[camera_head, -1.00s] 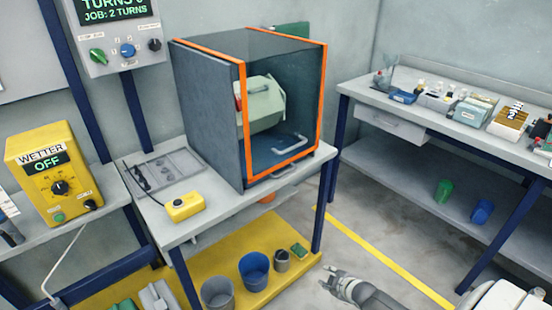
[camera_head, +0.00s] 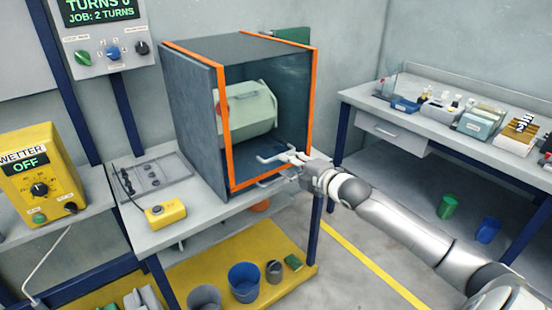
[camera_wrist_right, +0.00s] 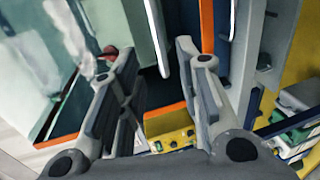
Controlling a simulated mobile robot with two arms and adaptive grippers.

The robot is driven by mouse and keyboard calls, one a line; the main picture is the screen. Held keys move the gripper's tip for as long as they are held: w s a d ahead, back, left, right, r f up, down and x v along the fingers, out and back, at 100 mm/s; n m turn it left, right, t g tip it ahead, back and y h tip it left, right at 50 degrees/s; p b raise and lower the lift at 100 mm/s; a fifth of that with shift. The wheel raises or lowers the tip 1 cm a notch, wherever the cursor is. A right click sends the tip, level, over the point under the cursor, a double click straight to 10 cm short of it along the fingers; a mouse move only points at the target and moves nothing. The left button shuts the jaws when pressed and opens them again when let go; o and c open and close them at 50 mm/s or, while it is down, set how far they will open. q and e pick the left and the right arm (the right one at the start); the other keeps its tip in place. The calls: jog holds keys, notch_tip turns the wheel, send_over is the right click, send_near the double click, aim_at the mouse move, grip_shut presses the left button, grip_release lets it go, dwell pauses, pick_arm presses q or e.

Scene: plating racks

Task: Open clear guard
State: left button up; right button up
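The clear guard (camera_head: 289,100) is a see-through, orange-edged front on a dark grey box, and it looks closed. A pale bar handle (camera_head: 268,159) sits low on it; in the right wrist view a pale bar (camera_wrist_right: 157,38), likely this handle, runs between the fingers. My right gripper (camera_head: 291,158) is at the right end of the handle. In the right wrist view its fingers (camera_wrist_right: 153,62) are apart, with the bar between or just beyond them; contact is unclear. A pale green drum (camera_head: 247,110) shows inside the box. My left gripper is out of view.
A yellow button box (camera_head: 165,213) and a grey panel (camera_head: 155,174) lie on the bench left of the box. Buckets (camera_head: 247,281) stand on the yellow shelf below. A side bench (camera_head: 356,97) with small containers is at right.

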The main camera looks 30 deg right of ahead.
aim_at(276, 158)
jog(key=shift+x, duration=3.8)
grip_shut()
